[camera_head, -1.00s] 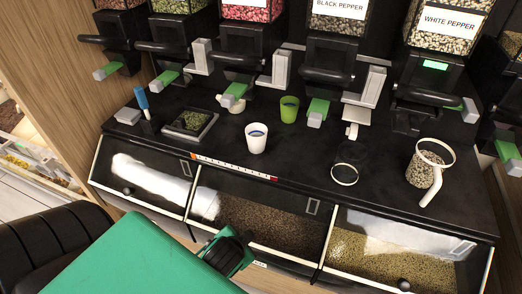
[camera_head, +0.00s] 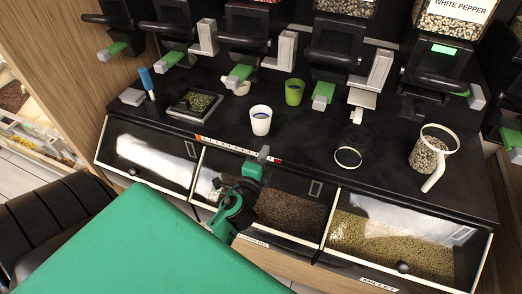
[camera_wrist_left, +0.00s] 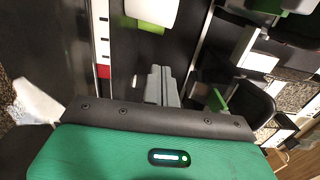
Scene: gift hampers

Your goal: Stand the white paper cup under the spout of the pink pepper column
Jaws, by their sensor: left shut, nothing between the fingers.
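The white paper cup (camera_head: 260,121) stands upright on the black counter, just behind its striped front edge; a white cup also shows at the top of the left wrist view (camera_wrist_left: 150,10). My left gripper (camera_head: 263,152) is shut and empty, just in front of and below the cup, apart from it. Its closed grey fingers also show in the wrist view (camera_wrist_left: 161,84). The third column from the left (camera_head: 250,22) has a green-tipped spout (camera_head: 239,75) behind the cup; its contents and label are cut off now. My right gripper is out of view.
A green cup (camera_head: 294,92) stands behind right of the white cup, and a small white vessel (camera_head: 237,88) is behind left. A tray of green bits (camera_head: 195,103), a white ring (camera_head: 348,157) and a strainer (camera_head: 428,158) flank it. Bins (camera_head: 395,245) lie below the counter edge.

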